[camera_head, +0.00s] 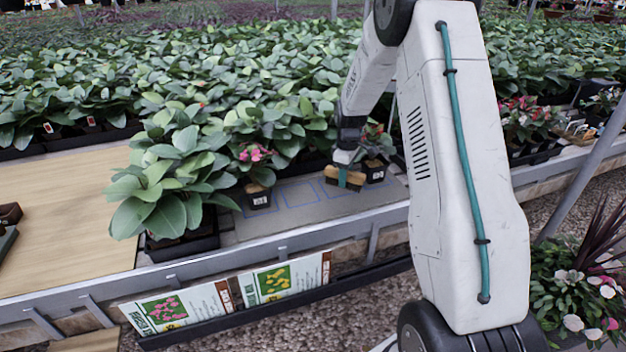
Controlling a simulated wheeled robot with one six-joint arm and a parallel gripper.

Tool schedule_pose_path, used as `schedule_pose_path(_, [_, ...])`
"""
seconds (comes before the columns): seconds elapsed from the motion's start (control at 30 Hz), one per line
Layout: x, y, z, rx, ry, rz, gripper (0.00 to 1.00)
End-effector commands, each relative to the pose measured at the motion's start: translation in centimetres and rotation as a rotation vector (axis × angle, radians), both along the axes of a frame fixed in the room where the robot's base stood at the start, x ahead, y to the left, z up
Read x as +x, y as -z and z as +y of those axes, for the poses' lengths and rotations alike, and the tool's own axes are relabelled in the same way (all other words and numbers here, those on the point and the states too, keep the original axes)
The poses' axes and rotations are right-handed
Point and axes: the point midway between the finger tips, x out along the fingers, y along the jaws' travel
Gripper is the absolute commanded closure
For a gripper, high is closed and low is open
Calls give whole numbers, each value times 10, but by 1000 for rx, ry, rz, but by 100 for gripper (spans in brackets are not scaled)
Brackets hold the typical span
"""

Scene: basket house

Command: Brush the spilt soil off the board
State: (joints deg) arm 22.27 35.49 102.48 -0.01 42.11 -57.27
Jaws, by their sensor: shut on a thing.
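The grey board (315,211) lies on the bench and has blue square outlines on it. My gripper (343,177) is over the right part of the board, pointing down. It is shut on a brush (356,176) with a wooden back and dark bristles below. The bristles are at or close to the board; I cannot tell if they touch. No spilt soil can be made out at this size. My arm hides what lies to the right of the board.
Potted plants with pink flowers stand at the board's left (258,194) and right (374,170) back. A large leafy plant (170,205) is left of the board. Bare wooden bench top (80,215) is free further left. Picture cards (180,308) stand along the front rail.

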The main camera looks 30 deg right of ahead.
Motion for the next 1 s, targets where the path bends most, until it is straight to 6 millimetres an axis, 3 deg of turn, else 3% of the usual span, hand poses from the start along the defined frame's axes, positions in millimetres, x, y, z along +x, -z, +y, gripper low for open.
schedule_pose_path(0.33, [2, -24, 4, -1, -6, -2, 91])
schedule_pose_path(1.0, [2, -23, 10, -1, 2, -1, 91])
